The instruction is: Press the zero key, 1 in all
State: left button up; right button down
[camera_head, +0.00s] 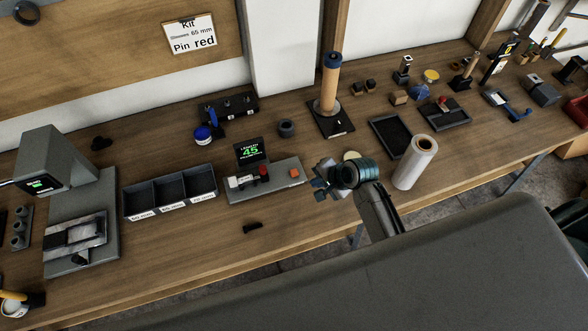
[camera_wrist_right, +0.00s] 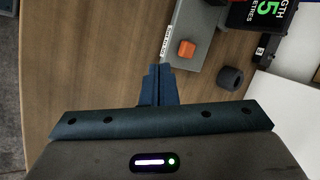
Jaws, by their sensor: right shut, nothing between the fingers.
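The length gauge (camera_head: 262,181) is a grey plate on the bench with a dark display (camera_head: 250,152) reading a green 45. An orange square key (camera_head: 294,173) sits at its right end; I take it for the zero key, though no label on it is legible. In the right wrist view the orange key (camera_wrist_right: 186,48) lies a little beyond and right of the fingertips. My right gripper (camera_head: 320,184) is shut and empty, just right of the gauge's end. Its closed fingers also show in the wrist view (camera_wrist_right: 158,78). I see no contact with the key. My left gripper is not in view.
A three-compartment dark bin (camera_head: 170,193) stands left of the gauge. A dark ring (camera_head: 287,128) stands behind it, and a white roll (camera_head: 416,162) and a black tray (camera_head: 397,137) are to the right. A small black piece (camera_head: 253,227) lies in front. The bench front is mostly clear.

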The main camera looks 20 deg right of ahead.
jog(key=w+a+r+m+t+y, duration=0.1)
jog(key=w+a+r+m+y, duration=0.1)
jog(key=w+r+m, duration=0.4)
jog(key=shift+w+a+r+p, duration=0.35)
jog(key=shift+w+a, duration=0.3)
jog(key=shift+w, duration=0.45)
jog(key=shift+f, duration=0.15)
jog(key=b, duration=0.9)
send_over(298, 173)
notch_tip(298, 173, down, 7)
jog(key=shift+r, duration=0.15)
jog(key=shift+f, duration=0.95)
jog(key=shift+f+p, duration=0.2)
jog(key=shift+p, duration=0.2)
jog(key=shift+f, duration=0.15)
